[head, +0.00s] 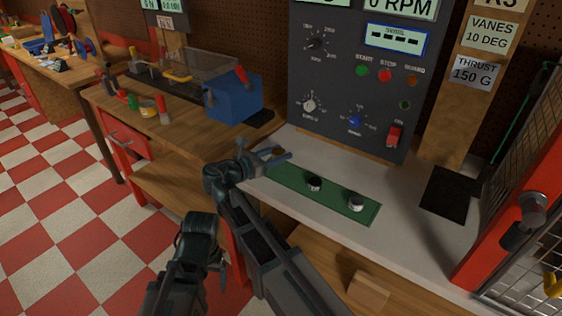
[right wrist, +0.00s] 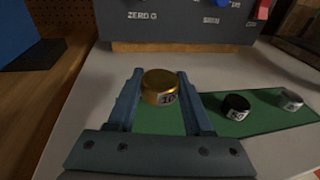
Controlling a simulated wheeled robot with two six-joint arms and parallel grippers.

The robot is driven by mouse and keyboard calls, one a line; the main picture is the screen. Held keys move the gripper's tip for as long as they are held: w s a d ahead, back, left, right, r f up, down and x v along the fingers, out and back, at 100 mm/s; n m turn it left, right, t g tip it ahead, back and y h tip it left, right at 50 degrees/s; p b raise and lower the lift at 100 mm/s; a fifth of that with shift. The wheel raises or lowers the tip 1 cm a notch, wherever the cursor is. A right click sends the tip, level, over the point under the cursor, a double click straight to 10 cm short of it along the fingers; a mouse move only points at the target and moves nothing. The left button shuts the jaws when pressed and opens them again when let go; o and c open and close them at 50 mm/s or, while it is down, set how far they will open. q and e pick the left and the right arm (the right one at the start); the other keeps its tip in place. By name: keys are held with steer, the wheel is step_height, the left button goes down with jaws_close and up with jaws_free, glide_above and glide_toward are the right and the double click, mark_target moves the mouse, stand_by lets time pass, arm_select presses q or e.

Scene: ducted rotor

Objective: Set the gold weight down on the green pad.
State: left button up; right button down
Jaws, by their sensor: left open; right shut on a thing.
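The gold weight (right wrist: 160,82) is a short cylinder with a pale number label, seen in the right wrist view between the fingertips of my right gripper (right wrist: 160,76). That gripper is shut on it. In the head view my right gripper (head: 278,158) is at the left end of the green pad (head: 335,199), and the weight is mostly hidden. The pad also shows in the right wrist view (right wrist: 193,108). I cannot tell whether the weight touches the pad. My left gripper (head: 218,262) is open, low and left, away from the pad; its fingers are hard to make out.
A black weight (head: 314,184) and a silver weight (head: 356,201) stand on the pad right of my right gripper. A control panel (head: 340,130) rises behind. A black plate (head: 447,195) and a red-framed mesh guard (head: 515,210) are to the right. A blue box (head: 233,98) is left.

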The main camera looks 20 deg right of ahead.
mark_target(279, 170)
steer(key=shift+f+b, duration=0.5)
steer(key=shift+f, duration=0.75)
arm_select(q)
steer(key=shift+w+d+f, duration=0.1)
steer(key=shift+d+f, duration=0.1)
steer(key=shift+f, duration=0.35)
steer(key=shift+w+d+f, duration=0.1)
steer(key=shift+d+f, duration=0.1)
steer(key=shift+f, duration=0.35)
arm_select(e)
steer(key=shift+r, duration=0.15)
arm_select(q)
steer(key=shift+f, duration=0.1)
steer(key=shift+f+b, duration=0.55)
steer(key=shift+b, duration=0.25)
arm_select(e)
steer(key=shift+f, duration=0.65)
steer(key=shift+c, duration=1.5)
jaws_free()
